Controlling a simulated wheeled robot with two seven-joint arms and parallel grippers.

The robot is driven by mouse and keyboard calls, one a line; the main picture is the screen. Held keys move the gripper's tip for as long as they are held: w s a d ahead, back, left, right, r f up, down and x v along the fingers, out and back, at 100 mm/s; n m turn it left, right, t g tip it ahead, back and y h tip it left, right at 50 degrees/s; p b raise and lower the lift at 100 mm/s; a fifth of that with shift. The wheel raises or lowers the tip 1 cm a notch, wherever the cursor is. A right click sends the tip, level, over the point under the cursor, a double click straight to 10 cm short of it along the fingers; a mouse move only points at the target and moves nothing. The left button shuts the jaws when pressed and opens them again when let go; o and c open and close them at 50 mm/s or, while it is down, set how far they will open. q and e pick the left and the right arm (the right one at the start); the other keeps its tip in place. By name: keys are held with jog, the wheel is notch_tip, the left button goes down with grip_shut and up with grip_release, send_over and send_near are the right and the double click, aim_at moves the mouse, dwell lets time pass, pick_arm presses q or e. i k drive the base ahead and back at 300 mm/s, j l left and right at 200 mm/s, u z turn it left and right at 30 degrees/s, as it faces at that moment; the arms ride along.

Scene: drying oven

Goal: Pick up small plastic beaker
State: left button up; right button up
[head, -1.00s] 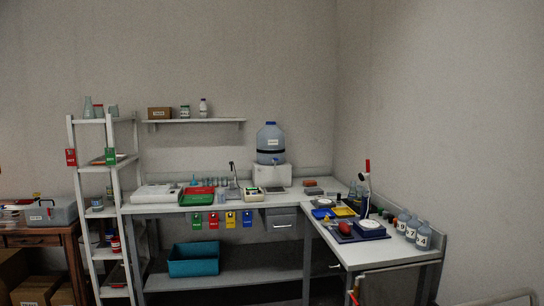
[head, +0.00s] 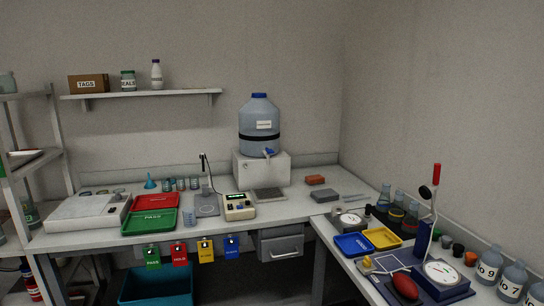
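A small clear, bluish beaker (head: 188,217) stands upright near the front edge of the back bench, just right of the red tray. Several similar small vessels (head: 181,184) stand in a row further back, beside a blue funnel (head: 150,182). I cannot tell from this distance which of them are plastic. Neither of my grippers is in view.
A green tray (head: 150,222), red tray (head: 157,200), probe stand (head: 207,205) and meter (head: 239,207) crowd the back bench. A large water carboy (head: 260,128) stands behind. The right bench holds scales, blue and yellow trays (head: 382,238) and numbered bottles (head: 487,265).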

aim_at(190, 217)
jog(key=i+j, duration=0.1)
jog(key=i, duration=0.15)
jog(key=u, duration=0.25)
jog(key=i+l+u, duration=0.1)
jog(key=u, duration=0.25)
jog(key=i+l+u, duration=0.15)
jog(key=u, duration=0.25)
jog(key=i+l+u, duration=0.2)
jog(key=u, duration=0.15)
